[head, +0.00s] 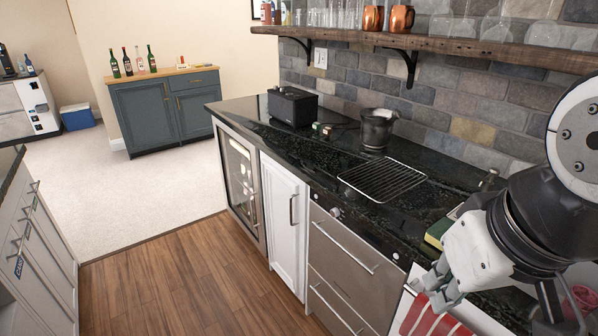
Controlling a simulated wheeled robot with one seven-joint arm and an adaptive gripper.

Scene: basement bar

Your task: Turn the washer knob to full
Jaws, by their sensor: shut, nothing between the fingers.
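My gripper (432,289) is at the lower right, in front of the black counter's front edge. It is shut, with nothing seen in its fingers. A stainless two-drawer appliance (343,259), which may be the washer, is built in under the counter to the left of my gripper. Small round knobs sit along its top edge, one at the left (335,211) and one at the right (397,256). The right knob is the nearer to my gripper, with a visible gap between them. The knobs' markings and settings are too small to read.
A wire rack (383,180), a dark metal bucket (377,130) and a black box (292,107) stand on the counter (300,152). A red-and-white striped cloth-like thing (427,316) is below my gripper. The wooden floor (175,275) between the cabinet rows is clear.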

